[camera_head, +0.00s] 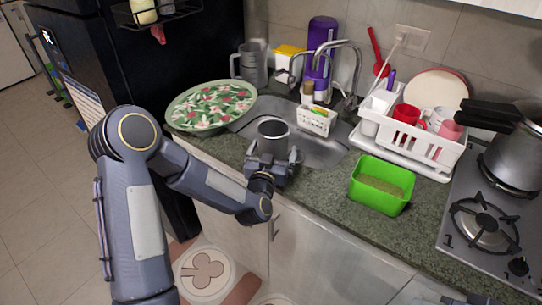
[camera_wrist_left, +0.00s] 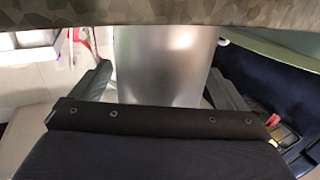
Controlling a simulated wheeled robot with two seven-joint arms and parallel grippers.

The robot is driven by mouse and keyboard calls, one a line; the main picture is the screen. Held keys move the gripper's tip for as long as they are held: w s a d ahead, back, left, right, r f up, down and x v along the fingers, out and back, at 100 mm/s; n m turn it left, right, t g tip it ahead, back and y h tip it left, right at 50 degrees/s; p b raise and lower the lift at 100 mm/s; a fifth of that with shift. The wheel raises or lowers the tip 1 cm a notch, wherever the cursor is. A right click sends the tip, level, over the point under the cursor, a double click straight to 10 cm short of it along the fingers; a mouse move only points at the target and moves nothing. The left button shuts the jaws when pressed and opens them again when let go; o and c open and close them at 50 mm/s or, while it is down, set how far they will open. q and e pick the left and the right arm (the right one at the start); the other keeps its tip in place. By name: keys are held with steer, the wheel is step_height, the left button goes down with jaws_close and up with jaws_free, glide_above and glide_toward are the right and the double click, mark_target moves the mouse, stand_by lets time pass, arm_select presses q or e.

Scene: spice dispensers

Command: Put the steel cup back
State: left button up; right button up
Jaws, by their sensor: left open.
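The steel cup (camera_head: 272,132), an open grey metal cylinder, is upright at the front edge of the counter, before the sink. My left gripper (camera_head: 273,163) is at the cup from the front, with one finger on each side of it. In the left wrist view the cup (camera_wrist_left: 165,62) fills the space between the two spread fingers of my left gripper (camera_wrist_left: 162,88). The jaws are open and not closed on the cup. The cup's base is hidden by the gripper in the head view.
A flowered green platter (camera_head: 210,104) lies left of the cup. A small white basket (camera_head: 317,121) stands behind it. A green tub (camera_head: 380,186) and a white dish rack (camera_head: 437,150) are to the right. A grey jug (camera_head: 252,66) stands at the back left.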

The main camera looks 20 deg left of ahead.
arm_select(q)
steer(key=s+a+r+g+h+b, duration=0.1)
steer(key=s+g, duration=0.5)
steer(key=s, duration=1.1)
steer(key=s+a+r+n+g+h+b, duration=0.1)
steer(key=s+g, duration=0.5)
steer(key=s, duration=1.2)
steer(key=a+h, duration=0.1)
steer(key=h, duration=0.1)
steer(key=shift+s+a+h+b, duration=0.35)
steer(key=shift+h+b, duration=0.05)
steer(key=shift+r, duration=0.25)
